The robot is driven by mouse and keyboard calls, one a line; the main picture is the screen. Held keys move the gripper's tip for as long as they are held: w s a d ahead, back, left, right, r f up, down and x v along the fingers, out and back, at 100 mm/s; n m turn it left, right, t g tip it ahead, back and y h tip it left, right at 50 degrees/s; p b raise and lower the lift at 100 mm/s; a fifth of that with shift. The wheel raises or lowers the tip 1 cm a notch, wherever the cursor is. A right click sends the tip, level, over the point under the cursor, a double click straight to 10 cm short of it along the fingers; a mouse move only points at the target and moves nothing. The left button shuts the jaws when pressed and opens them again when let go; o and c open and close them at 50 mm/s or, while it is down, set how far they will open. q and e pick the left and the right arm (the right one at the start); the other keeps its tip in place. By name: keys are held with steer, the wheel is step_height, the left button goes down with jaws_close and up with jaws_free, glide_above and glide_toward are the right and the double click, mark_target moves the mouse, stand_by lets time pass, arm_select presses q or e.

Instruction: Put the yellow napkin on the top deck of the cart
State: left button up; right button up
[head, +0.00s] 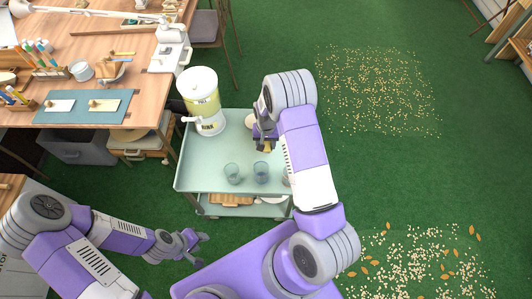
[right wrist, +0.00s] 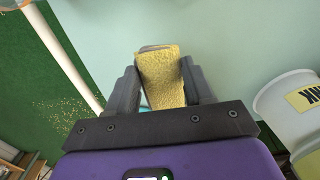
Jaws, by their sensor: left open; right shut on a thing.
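The yellow napkin (right wrist: 163,76) is pinched between the fingers of my right gripper (right wrist: 163,95) in the right wrist view. In the head view only a small yellow bit of the napkin (head: 267,148) shows below my right gripper (head: 264,143), which is over the cart's top deck. The pale green top deck (head: 207,165) also fills the background of the right wrist view (right wrist: 225,35). I cannot tell whether the napkin touches the deck. My left gripper (head: 195,246) is open and empty, low in front of the cart's left side.
A drink dispenser (head: 203,100) stands at the deck's back left; it also shows at the right of the right wrist view (right wrist: 290,105). Glasses (head: 232,173) stand along the front edge. A pale round dish (head: 250,121) is partly hidden by my right gripper. A cluttered wooden table (head: 140,45) is at left.

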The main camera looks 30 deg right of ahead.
mark_target(266, 156)
steer(key=shift+f+b, duration=0.75)
steer(key=shift+f, duration=2.2)
steer(key=shift+f, duration=0.15)
steer(key=o, duration=1.1)
steer(key=shift+r, duration=0.25)
step_height(266, 156, up, 12)
steer(key=p, duration=0.3)
steer(key=shift+f+p, duration=0.1)
steer(key=shift+p, duration=0.25)
